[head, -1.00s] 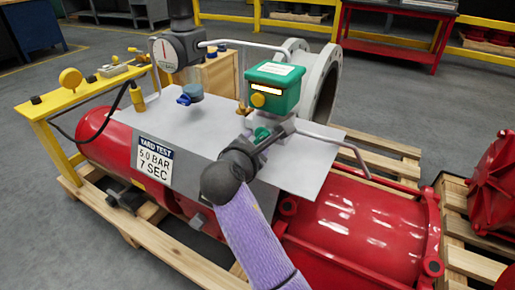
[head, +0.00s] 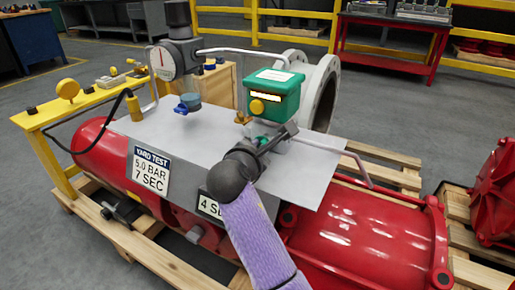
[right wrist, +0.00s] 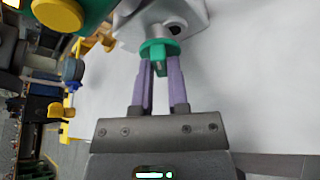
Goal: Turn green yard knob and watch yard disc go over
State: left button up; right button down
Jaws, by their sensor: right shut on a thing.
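The green knob (right wrist: 160,50) sits under a pale grey valve body (right wrist: 172,22) in the right wrist view. My right gripper (right wrist: 161,68) has its two purple fingers on either side of the knob, shut on it. In the head view the right gripper (head: 276,146) reaches up to the front of the green box (head: 272,93), which has a yellow button and a lit window; it largely hides the knob there. A white-faced round dial with a red mark (head: 162,62) stands at the left. I cannot tell which part is the yard disc. My left gripper is not in view.
The grey plate (head: 205,135) lies over a red cylinder (head: 345,225) on wooden pallets. A thin grey pipe (head: 345,160) runs right of the gripper. A yellow bench (head: 45,118) with fittings stands at left. A blue-capped fitting (head: 188,103) stands on the plate.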

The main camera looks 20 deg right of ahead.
jog(key=m+p, duration=0.1)
jog(key=p, duration=0.3)
jog(key=shift+s+d+r+m+t+p, duration=0.1)
jog(key=shift+s+r+m+t+p, duration=0.05)
jog(key=shift+r+m+t+p, duration=0.2)
jog(key=shift+f+m+t, duration=0.35)
jog(key=shift+m+t, duration=0.1)
jog(key=shift+m, duration=0.1)
jog(key=shift+f+m+t, duration=0.25)
jog(key=shift+m+t, duration=0.05)
jog(key=shift+m, duration=0.4)
jog(key=c, duration=0.6)
grip_release()
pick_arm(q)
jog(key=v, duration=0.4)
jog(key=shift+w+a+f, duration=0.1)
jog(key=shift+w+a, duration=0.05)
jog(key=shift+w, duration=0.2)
